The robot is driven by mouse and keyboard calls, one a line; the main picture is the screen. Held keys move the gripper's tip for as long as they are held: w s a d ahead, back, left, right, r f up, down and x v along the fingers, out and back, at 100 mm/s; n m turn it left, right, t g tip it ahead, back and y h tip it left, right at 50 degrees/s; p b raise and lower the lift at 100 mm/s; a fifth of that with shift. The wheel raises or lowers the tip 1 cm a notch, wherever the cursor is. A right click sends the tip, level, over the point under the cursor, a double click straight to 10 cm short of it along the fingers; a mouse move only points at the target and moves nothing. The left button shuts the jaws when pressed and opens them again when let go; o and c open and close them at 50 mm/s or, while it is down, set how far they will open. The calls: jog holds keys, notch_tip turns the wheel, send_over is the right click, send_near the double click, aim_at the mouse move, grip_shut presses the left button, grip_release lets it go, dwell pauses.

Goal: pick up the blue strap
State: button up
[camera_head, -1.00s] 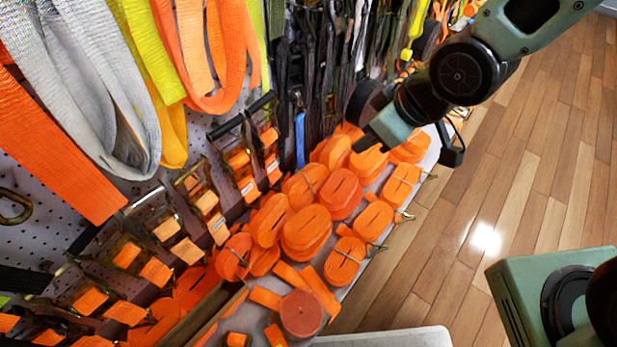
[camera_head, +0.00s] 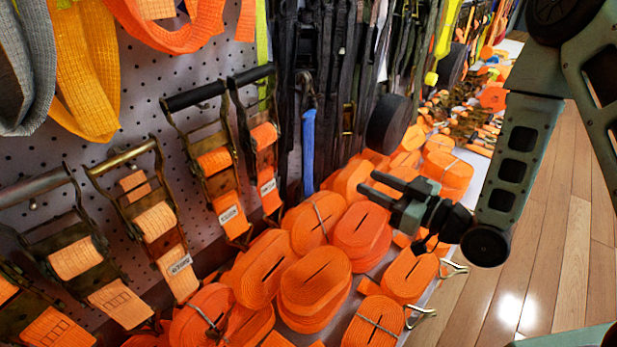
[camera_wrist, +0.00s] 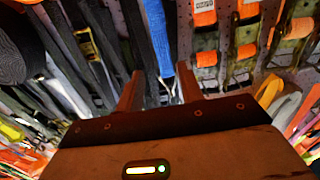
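The blue strap (camera_head: 308,150) hangs upright on the wall among black straps, above the orange coils. It also shows in the wrist view (camera_wrist: 158,38), top centre, ahead of the gap between my fingers. My gripper (camera_head: 367,183) is right of the blue strap and a little lower in the head view, its fingers pointing left towards the wall. In the wrist view my gripper (camera_wrist: 159,90) has its two fingers spread apart with nothing held between them. The blue strap looks apart from both fingers, though its lower end is near the gap.
Orange coiled straps (camera_head: 315,280) fill the shelf below my gripper. Orange ratchet straps (camera_head: 215,165) hang left of the blue strap. Black straps (camera_head: 340,80) hang close around it. A black roll (camera_head: 387,124) stands just above my gripper. The wooden floor (camera_head: 540,250) at right is clear.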

jog(key=b, duration=0.3)
send_near(310, 151)
jog(key=x, duration=0.4)
jog(key=shift+f, duration=0.3)
jog(key=shift+r+b+x, duration=0.15)
jog(key=shift+b+x, duration=0.4)
jog(key=shift+x, duration=1)
jog(key=shift+r+b+x, duration=0.15)
jog(key=shift+b+x, duration=0.4)
jog(key=shift+x, duration=1)
jog(key=c, duration=0.8)
